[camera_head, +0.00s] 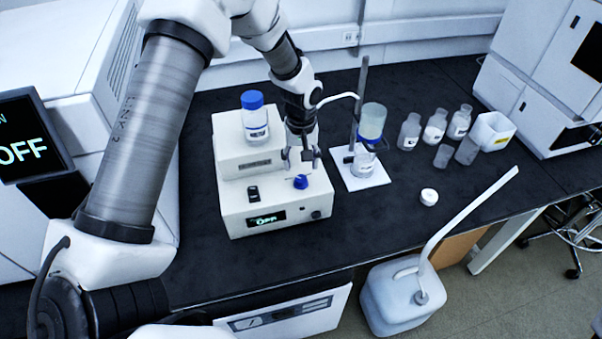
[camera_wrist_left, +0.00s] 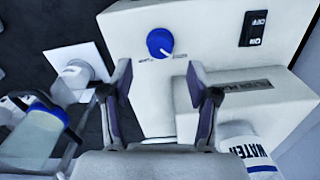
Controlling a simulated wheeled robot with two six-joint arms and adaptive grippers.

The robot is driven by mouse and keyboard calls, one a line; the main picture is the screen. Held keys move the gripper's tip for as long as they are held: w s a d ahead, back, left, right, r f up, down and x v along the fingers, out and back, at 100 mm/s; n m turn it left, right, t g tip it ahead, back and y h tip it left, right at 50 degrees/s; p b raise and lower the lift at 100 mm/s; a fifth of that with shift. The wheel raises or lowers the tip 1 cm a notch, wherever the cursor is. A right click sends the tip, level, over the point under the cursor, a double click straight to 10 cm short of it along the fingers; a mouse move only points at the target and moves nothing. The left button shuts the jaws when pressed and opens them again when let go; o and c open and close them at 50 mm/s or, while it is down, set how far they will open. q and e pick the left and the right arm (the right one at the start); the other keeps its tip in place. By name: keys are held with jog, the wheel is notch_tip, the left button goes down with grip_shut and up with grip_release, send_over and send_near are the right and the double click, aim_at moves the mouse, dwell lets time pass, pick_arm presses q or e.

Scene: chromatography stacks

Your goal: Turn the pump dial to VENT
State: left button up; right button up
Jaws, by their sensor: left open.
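The pump dial is a blue knob (camera_head: 300,182) on the sloped top of the white pump (camera_head: 236,209). The knob also shows in the left wrist view (camera_wrist_left: 160,43), with a light pointer line and small labels that I cannot read. My left gripper (camera_head: 301,163) is open and empty, just behind and above the knob. In the left wrist view its fingers (camera_wrist_left: 157,88) stand apart, with the knob beyond their tips and not between them. The pump's small display (camera_head: 266,219) is lit with green text. My right gripper is not in view.
A blue-capped bottle (camera_head: 254,118) stands on the pump's upper step, left of my gripper. A filter flask on a stand (camera_head: 368,140) is close on the right. Several small bottles (camera_head: 434,126) stand farther right. A white jug (camera_head: 398,300) is by the front edge.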

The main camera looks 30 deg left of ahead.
aim_at(301, 178)
pick_arm(q)
notch_tip(301, 178, up, 6)
jog(key=shift+f, duration=0.15)
dwell(0.4)
jog(key=s+d+f+g+b, duration=0.1)
jog(key=s+f, duration=0.5)
jog(key=f, duration=0.1)
jog(key=s+d+f+g, duration=0.2)
jog(key=s+f, duration=0.4)
jog(key=s+d+f+m+g+b, duration=0.1)
jog(key=s+d+f+g, duration=0.1)
jog(key=s+f, duration=0.4)
jog(key=shift+s+d+f+b, duration=0.15)
jog(key=shift+f+b, duration=0.15)
jog(key=shift+f, duration=0.5)
jog(key=s+d+f+m+t+b, duration=0.1)
jog(key=s+d+f+m, duration=0.15)
jog(key=s, duration=0.45)
jog(key=s+d+f+m, duration=0.15)
jog(key=s+f, duration=0.25)
jog(key=s, duration=0.4)
jog(key=w+m+t, duration=0.1)
jog(key=w+t, duration=0.1)
jog(key=w+r+m+t, duration=0.1)
jog(key=w+t, duration=0.1)
jog(key=shift+w+a, duration=0.2)
jog(key=shift+w, duration=0.15)
